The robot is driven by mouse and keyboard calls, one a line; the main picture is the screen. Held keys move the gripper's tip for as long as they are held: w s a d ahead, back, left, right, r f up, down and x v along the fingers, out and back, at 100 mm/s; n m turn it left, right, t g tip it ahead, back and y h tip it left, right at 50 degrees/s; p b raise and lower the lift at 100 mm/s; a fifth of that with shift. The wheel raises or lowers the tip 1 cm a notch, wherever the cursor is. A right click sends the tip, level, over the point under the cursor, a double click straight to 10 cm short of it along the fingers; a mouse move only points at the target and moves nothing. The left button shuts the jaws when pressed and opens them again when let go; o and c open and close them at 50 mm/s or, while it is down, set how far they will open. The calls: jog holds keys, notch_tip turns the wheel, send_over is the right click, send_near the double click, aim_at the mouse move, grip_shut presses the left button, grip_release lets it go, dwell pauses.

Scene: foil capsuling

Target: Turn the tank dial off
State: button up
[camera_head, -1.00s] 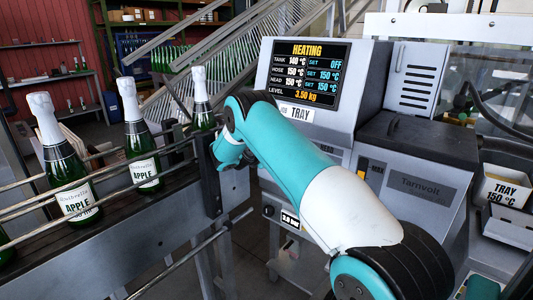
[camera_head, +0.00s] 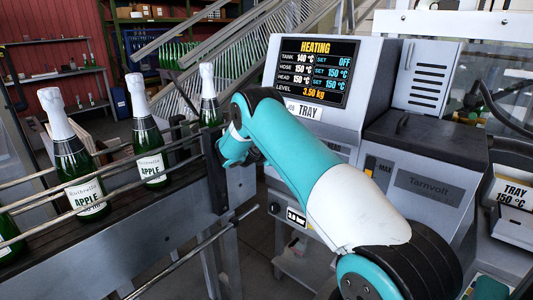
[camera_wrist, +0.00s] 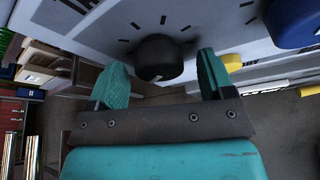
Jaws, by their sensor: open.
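In the wrist view a round black dial (camera_wrist: 158,58) with a pale mark on its lower edge sits on a grey panel with dark tick marks around it. No label on it is readable. My gripper (camera_wrist: 161,66) is open, its teal fingers on either side of the dial with gaps between. In the head view the screen (camera_head: 312,70) reads HEATING, tank 140 °C with its set value OFF. Hose and head each read 150 °C, set 150 °C. My arm hides the dial and gripper in the head view.
A blue knob (camera_wrist: 296,22) and a yellow button (camera_wrist: 232,62) are right of the dial in the wrist view. Green bottles (camera_head: 147,135) stand on a railed conveyor (camera_head: 150,235) at left. The grey melter (camera_head: 425,175) is behind my arm.

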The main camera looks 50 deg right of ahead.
jog(key=b+v, duration=0.2)
jog(key=v, duration=1.5)
jog(key=shift+a, duration=0.15)
jog(key=s+a+r+m+y, duration=0.25)
jog(key=s+a+y, duration=0.2)
jog(key=a, duration=0.55)
jog(key=s+a+r+m+y, duration=0.1)
jog(key=s+a+m+y, duration=0.4)
jog(key=a, duration=0.5)
jog(key=s+a+r+g+y, duration=0.1)
jog(key=s+a+r+y, duration=0.1)
jog(key=s+a+y, duration=0.2)
jog(key=s+a+r+m+g+y, duration=0.1)
jog(key=s+a+r+g+y, duration=0.1)
jog(key=s+a, duration=0.9)
jog(key=s+r+y, duration=0.1)
jog(key=s+y, duration=0.1)
jog(key=s, duration=0.6)
jog(key=shift+s+a+r, duration=0.15)
jog(key=shift+a+r, duration=0.15)
jog(key=shift+a, duration=0.05)
